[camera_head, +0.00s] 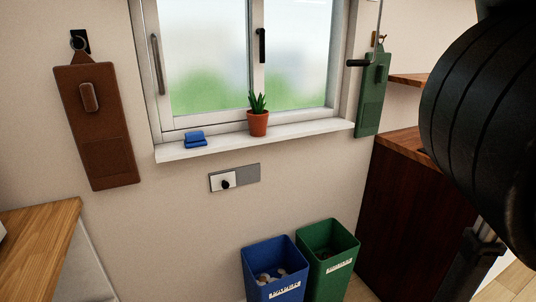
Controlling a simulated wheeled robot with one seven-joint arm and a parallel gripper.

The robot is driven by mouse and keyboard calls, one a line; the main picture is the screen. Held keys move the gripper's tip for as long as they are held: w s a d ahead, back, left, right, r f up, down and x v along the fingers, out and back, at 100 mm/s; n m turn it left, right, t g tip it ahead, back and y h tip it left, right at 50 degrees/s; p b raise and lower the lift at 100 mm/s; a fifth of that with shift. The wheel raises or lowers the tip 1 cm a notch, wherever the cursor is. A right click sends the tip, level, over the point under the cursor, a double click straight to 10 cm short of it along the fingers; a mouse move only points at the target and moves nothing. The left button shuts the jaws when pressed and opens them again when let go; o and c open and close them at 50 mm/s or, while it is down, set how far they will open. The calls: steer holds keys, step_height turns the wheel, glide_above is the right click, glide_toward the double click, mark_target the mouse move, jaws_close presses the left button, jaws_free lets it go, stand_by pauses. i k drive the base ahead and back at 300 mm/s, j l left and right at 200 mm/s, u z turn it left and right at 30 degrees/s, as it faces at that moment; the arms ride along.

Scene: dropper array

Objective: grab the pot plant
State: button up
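The pot plant (258,121) is a green spiky plant in a terracotta pot. It stands upright on the white window sill (300,130), a little right of the middle of the sill, close to the window frame. A large black ribbed part of my own arm fills the right edge of the head view. A dark part lower at the right edge may also be mine. I cannot make out my gripper's fingers, so its state is hidden.
A folded blue cloth (195,139) lies on the sill left of the plant. A blue bin (274,272) and a green bin (329,258) stand below. A wooden counter (38,250) is at left, a dark cabinet (405,205) at right. Brown (97,130) and green (372,95) hangers flank the window.

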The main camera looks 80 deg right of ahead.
mark_target(257, 117)
steer(key=z, duration=1.6)
